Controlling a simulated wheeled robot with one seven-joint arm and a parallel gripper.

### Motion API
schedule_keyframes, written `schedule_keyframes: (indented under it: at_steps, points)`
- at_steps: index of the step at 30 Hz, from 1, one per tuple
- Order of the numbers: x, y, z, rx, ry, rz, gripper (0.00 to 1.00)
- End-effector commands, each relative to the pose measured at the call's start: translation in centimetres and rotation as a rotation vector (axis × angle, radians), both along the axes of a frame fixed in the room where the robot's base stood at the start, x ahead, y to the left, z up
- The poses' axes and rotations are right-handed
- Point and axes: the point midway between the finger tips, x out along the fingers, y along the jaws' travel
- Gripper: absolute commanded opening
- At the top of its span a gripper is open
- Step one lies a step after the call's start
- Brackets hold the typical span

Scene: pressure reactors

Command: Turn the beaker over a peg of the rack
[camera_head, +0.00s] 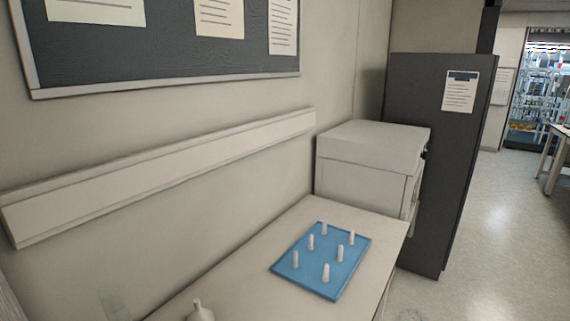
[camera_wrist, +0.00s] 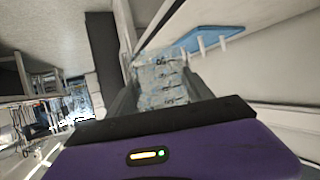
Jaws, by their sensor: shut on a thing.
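The clear beaker (camera_wrist: 163,72) with dark markings is between the two dark fingers of my gripper (camera_wrist: 160,85) in the wrist view. My gripper is shut on it, and the fingers hide parts of its sides. The beaker is held away from the rack, beside the table edge in that view. The blue rack (camera_head: 312,270) lies on the table in the head view, with several white upright pegs (camera_head: 326,272) on it. No beaker shows on these pegs. The rack also shows at the upper right of the wrist view (camera_wrist: 205,32). My gripper is not clearly visible in the head view.
The light table (camera_head: 262,250) runs along the wall. A white, narrow-necked object (camera_head: 200,312) stands near its front left, with a faint transparent shape (camera_head: 112,303) farther left. A white box-shaped unit (camera_head: 365,165) and a dark cabinet (camera_head: 435,150) are behind the rack.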

Motion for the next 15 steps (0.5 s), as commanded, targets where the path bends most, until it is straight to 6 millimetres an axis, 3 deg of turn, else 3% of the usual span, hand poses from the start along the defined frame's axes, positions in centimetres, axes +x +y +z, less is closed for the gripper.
schedule_keyframes:
  at_steps: [1, 3, 9, 15]
  points:
    - [-1.5, 0.9, -2.4, -0.001, 0.011, 0.018, 0.09]
    - [-3.3, 2.2, -5.0, -0.001, 0.012, 0.041, 0.09]
    - [-8.7, 5.4, -11.6, 0.001, 0.009, 0.086, 0.09]
    - [-12.4, 6.7, -15.3, 0.000, 0.002, 0.095, 0.09]
